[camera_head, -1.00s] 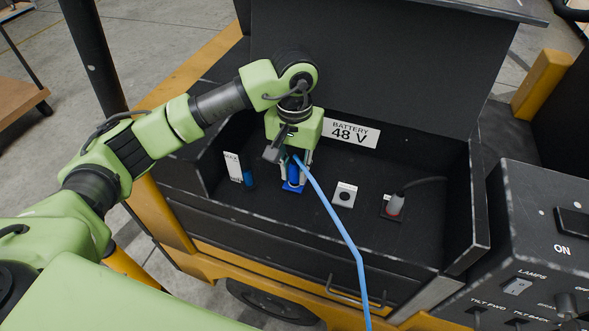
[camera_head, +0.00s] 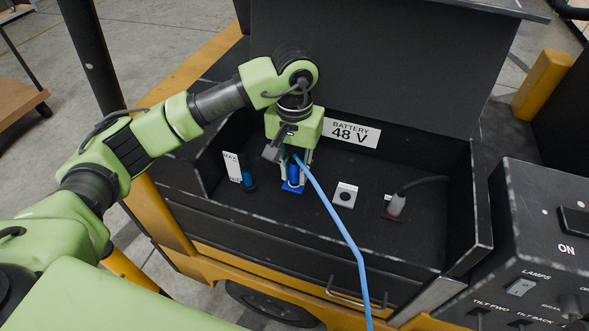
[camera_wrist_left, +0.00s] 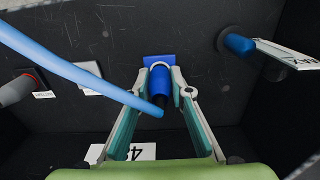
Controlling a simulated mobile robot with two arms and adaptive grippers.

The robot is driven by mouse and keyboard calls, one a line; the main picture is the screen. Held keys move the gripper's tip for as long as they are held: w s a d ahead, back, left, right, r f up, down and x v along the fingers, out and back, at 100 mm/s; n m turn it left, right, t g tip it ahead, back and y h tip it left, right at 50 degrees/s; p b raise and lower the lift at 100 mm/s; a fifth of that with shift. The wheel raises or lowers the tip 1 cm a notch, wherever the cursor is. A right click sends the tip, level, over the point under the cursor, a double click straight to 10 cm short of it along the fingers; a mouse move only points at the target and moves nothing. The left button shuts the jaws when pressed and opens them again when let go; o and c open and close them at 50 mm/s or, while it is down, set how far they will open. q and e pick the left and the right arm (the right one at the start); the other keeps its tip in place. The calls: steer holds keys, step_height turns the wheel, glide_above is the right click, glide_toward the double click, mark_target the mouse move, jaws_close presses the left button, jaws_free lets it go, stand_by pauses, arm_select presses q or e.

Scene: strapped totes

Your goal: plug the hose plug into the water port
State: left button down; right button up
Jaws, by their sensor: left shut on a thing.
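The blue hose plug (camera_head: 294,175) is between the fingers of my left gripper (camera_head: 296,180), which is shut on it and points down into the battery box. In the left wrist view the plug (camera_wrist_left: 160,82) sits between the two fingertips (camera_wrist_left: 160,76), its front end at the blue square water port (camera_wrist_left: 152,62). The port's blue plate (camera_head: 292,188) also shows just below the plug in the head view. Whether the plug is fully seated cannot be told. A light blue hose (camera_head: 335,215) runs from the plug toward the lower right. My right gripper is not in view.
The open black box has a "BATTERY 48 V" label (camera_head: 351,132). A white square socket (camera_head: 345,194) and a grey-red plug with cable (camera_head: 396,204) stand right of the port. A blue cylinder (camera_head: 248,176) with a "MAX" tag (camera_head: 232,167) stands left. A control panel (camera_head: 540,250) is at right.

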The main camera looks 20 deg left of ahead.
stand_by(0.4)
arm_select(q)
steer(key=shift+b, duration=0.5)
steer(key=shift+f+b, duration=0.6)
steer(key=shift+b, duration=0.05)
steer(key=c, duration=1.8)
jaws_free()
steer(key=shift+o, duration=0.2)
steer(key=shift+r, duration=0.15)
step_height(320, 180, up, 12)
steer(key=shift+f, duration=0.1)
